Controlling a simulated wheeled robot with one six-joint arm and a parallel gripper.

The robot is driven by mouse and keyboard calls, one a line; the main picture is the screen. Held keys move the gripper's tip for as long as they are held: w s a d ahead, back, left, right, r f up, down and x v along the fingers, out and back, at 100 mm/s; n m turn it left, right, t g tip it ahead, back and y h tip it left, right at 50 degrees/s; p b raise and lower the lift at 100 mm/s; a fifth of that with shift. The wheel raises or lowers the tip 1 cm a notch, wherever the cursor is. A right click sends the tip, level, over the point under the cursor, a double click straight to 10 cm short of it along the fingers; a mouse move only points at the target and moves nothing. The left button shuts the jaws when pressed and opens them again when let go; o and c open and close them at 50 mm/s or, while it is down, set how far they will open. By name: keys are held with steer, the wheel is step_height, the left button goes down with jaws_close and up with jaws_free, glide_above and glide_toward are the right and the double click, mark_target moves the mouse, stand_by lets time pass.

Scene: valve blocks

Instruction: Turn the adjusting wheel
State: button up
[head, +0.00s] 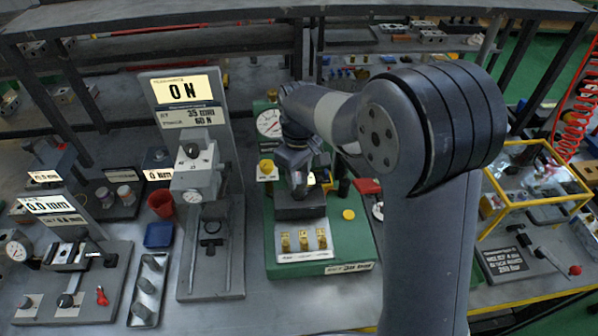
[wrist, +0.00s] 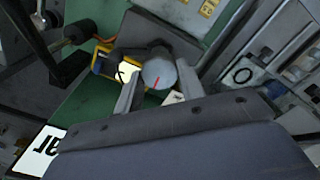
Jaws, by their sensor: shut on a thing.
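In the wrist view the adjusting wheel (wrist: 158,74), a round grey knob with a red line on its face, sits between the two fingers of my gripper (wrist: 157,86). The fingers are shut on its sides. A dark block lies just behind the wheel. In the head view my gripper (head: 299,184) points down over the dark block (head: 300,206) on the green station (head: 360,248). The wheel cannot be made out there, as my gripper covers that spot.
A round gauge (head: 268,123) stands behind my gripper, and a tray with brass fittings (head: 303,243) lies in front. A yellow frame (head: 540,185) is at the right.

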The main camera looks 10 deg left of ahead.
mark_target(298, 178)
steer(key=n, duration=0.4)
steer(key=shift+n, duration=0.3)
steer(key=n, duration=0.4)
steer(key=shift+n, duration=0.3)
steer(key=o, duration=1)
step_height(298, 178, up, 11)
steer(key=shift+b, duration=0.4)
steer(key=shift+f, duration=0.25)
